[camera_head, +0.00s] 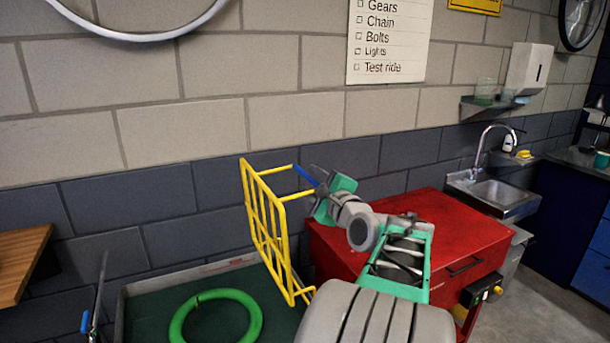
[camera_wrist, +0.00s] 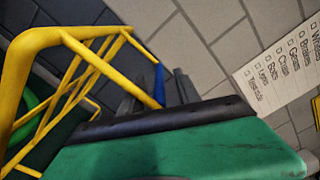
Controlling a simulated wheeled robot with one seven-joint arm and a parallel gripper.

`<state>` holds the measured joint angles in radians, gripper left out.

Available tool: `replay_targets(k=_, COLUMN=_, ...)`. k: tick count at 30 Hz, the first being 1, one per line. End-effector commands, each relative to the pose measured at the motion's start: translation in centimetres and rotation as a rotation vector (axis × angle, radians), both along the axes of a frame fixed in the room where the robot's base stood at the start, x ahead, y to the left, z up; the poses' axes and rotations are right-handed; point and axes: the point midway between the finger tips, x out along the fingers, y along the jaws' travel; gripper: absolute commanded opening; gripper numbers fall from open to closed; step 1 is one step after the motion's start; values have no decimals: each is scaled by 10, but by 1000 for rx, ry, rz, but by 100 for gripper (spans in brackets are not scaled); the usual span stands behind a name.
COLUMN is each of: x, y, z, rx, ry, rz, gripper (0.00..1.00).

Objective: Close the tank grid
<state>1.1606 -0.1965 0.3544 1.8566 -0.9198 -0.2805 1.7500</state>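The yellow tank grid (camera_head: 265,225) stands raised and nearly upright at the right side of the tank (camera_head: 165,288). A blue grip (camera_head: 304,174) sits on its upper bar, pointing right. My gripper (camera_head: 318,188) is at the end of this blue grip, to the right of the grid. In the wrist view the yellow grid (camera_wrist: 75,85) fills the left, and the blue grip (camera_wrist: 160,84) shows by my dark fingers (camera_wrist: 158,92). The green gripper body hides part of the contact, so I cannot tell whether the fingers are closed on it.
A green ring (camera_head: 216,318) lies in the tank. A red cabinet (camera_head: 450,235) stands right of the tank, under my arm. A wooden shelf (camera_head: 20,262) is at the left. A brick wall (camera_head: 200,135) is close behind. A sink (camera_head: 495,193) stands farther right.

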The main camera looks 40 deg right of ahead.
Motion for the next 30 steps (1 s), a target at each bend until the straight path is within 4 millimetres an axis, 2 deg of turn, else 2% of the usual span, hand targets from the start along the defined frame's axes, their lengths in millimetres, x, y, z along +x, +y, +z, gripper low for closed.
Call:
replay_targets(k=1, x=8, y=-2, z=1, rx=0, ry=-2, rz=6, gripper=36)
replay_targets(k=4, x=16, y=-7, z=-1, rx=2, ry=-1, rz=4, gripper=36)
replay_targets(k=11, x=15, y=-5, z=-1, rx=1, ry=0, rz=4, gripper=35)
replay_targets(k=24, x=6, y=6, z=8, rx=-12, ry=-10, rz=3, gripper=0)
replay_targets(k=30, x=6, y=6, z=11, rx=-15, ry=-13, rz=3, gripper=0)
